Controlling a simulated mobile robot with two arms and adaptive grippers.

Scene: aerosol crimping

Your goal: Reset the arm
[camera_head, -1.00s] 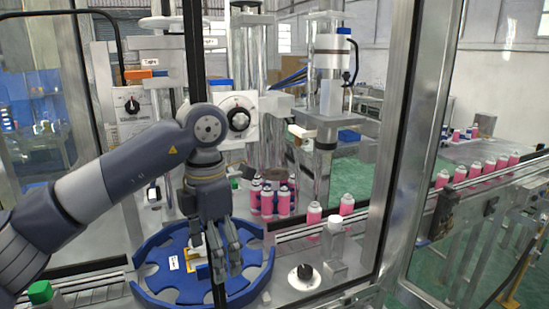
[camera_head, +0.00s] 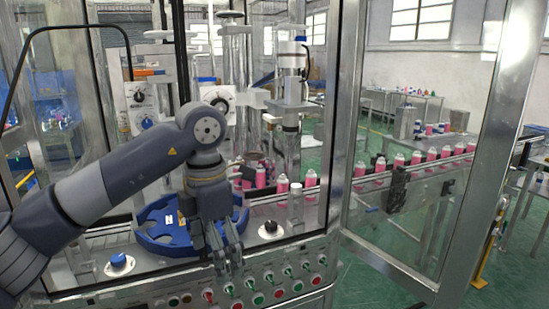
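My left arm comes in from the left, and its gripper (camera_head: 225,262) points down in front of the machine's front edge, over the button panel. Its fingers look spread a little, with nothing visible between them. The blue round star-wheel tray (camera_head: 160,248) lies behind the gripper and is partly hidden by it. A white label and a yellow piece (camera_head: 181,218) show on the tray. My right gripper is not in view.
A panel of coloured buttons (camera_head: 270,296) runs along the machine's front. Pink cans (camera_head: 430,154) line the conveyor to the right. A metal door frame (camera_head: 345,130) stands right of the arm. A blue knob (camera_head: 118,260) and a black knob (camera_head: 271,228) sit on the deck.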

